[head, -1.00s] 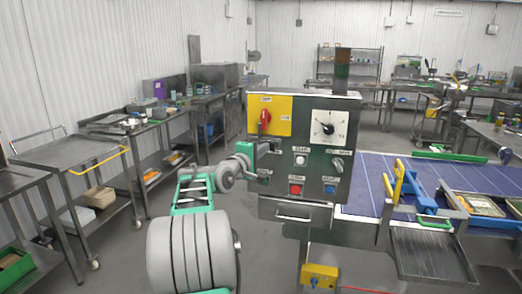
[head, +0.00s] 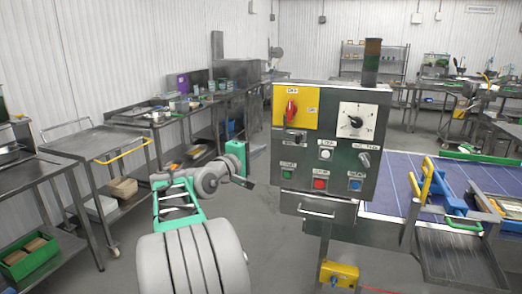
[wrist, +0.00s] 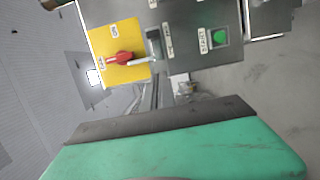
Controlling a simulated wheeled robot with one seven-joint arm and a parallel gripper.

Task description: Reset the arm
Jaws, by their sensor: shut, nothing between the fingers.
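My gripper (head: 246,182) is at the end of my grey and green arm, left of the control panel (head: 325,200) and apart from it. Its dark fingers are small in the head view and look closed and empty. In the wrist view a dark finger edge (wrist: 165,120) and green housing fill the lower part. The panel shows tilted there, with a red switch (wrist: 122,59) on a yellow plate and a green button (wrist: 219,37). In the head view the panel also bears a white dial (head: 356,120), a red button (head: 320,184) and a blue button (head: 355,185).
A blue conveyor (head: 397,170) with yellow and blue handles (head: 432,185) lies right of the panel. A metal cart (head: 95,141) and a long workbench stand along the left wall. A yellow box (head: 338,273) is low under the panel. The floor between cart and panel is clear.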

